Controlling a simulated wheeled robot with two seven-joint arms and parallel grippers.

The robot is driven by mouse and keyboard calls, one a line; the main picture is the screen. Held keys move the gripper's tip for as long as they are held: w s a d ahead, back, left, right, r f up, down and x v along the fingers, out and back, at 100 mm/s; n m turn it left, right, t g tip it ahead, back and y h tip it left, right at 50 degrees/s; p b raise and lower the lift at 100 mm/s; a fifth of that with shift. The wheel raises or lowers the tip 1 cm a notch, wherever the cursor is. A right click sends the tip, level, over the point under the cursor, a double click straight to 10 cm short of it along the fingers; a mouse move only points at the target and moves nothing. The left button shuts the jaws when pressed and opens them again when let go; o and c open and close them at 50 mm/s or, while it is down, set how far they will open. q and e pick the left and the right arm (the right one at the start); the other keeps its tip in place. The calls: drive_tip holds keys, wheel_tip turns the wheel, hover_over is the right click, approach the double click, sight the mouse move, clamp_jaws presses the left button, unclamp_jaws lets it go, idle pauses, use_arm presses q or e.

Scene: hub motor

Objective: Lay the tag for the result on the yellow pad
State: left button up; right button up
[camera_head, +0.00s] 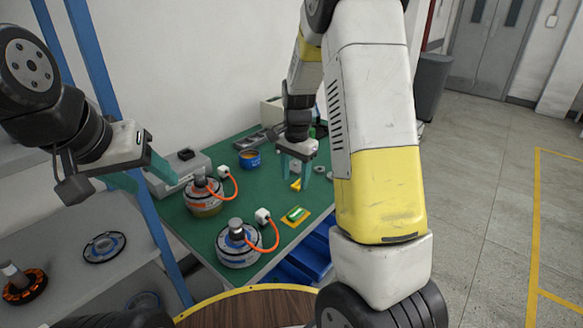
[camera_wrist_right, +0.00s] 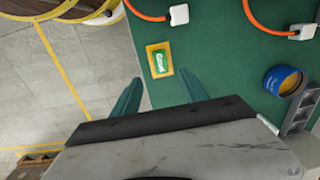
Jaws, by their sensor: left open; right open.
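The yellow pad (camera_head: 301,222) lies on the green table near its right edge. A green tag (camera_head: 295,214) with white lettering, which seems to read "Good", lies flat on the pad. The right wrist view shows the pad (camera_wrist_right: 151,71) and tag (camera_wrist_right: 161,62) beyond my fingers. My right gripper (camera_head: 296,171) is open and empty above the table, behind the pad in the head view; its fingers (camera_wrist_right: 160,92) are apart. A small yellow item (camera_head: 296,185) shows just below it, too small to identify. My left gripper (camera_head: 142,174) is open and empty at the table's left.
Two hub motors (camera_head: 239,250) (camera_head: 204,203) with orange cables stand on the table (camera_head: 185,226). A blue tin (camera_head: 250,160) and a grey instrument box (camera_head: 186,165) stand behind. A grey shelf (camera_head: 75,280) with motor parts and a blue post are at left. Blue bins (camera_head: 312,258) sit below the table.

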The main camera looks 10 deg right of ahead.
drive_tip(key=s+a+r+n+t+y, duration=0.1)
drive_tip(key=s+r+n+t+y, duration=0.3)
drive_tip(key=s+r, duration=1)
drive_tip(key=s+r+n+t+h, duration=0.2)
drive_tip(key=s+r+n, duration=0.4)
drive_tip(key=s, duration=0.3)
drive_tip(key=shift+s+a+n, duration=0.15)
drive_tip(key=shift+a+n, duration=0.15)
